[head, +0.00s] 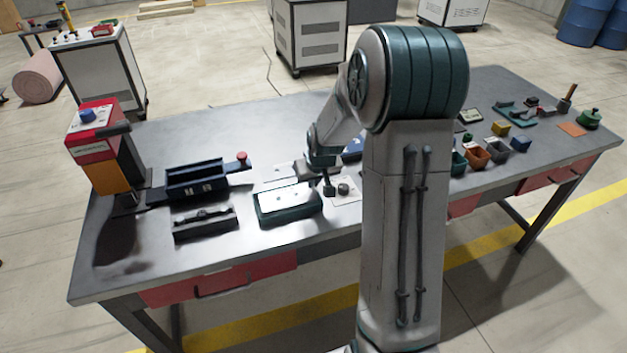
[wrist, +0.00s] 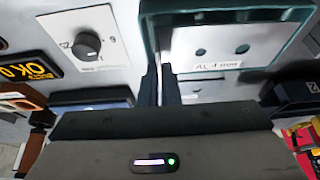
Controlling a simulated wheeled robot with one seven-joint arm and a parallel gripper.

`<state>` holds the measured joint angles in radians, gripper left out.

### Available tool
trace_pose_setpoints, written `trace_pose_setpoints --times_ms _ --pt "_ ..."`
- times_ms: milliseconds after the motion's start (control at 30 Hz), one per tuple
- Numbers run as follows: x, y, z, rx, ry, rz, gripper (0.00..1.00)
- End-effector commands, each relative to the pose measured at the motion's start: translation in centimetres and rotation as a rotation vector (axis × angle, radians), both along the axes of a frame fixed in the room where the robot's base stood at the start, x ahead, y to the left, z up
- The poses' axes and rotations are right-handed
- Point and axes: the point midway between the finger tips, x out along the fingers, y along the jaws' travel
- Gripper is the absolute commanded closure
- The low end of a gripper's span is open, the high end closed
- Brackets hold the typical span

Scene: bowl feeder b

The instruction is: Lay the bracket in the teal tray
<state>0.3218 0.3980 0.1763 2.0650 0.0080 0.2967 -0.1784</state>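The teal tray (head: 291,219) stands near the front edge of the table. In the wrist view the tray (wrist: 151,37) is at the upper right. My gripper (head: 329,188) is just right of the tray. My arm partly hides the area behind.
A white plate with a black knob (wrist: 87,45) lies beside the tray. A dark blue fixture (head: 195,183) and a dark grey block (head: 205,223) stand left of it. A red and orange machine (head: 100,147) stands at the table's left end. Small bins (head: 476,154) are on the right.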

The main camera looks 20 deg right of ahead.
Motion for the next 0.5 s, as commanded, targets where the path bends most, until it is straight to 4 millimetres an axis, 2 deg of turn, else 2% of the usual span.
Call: trace_pose_setpoints --times_ms 500 --pt "0.01 0.0 -1.17 0.0 0.0 0.0 1.0"
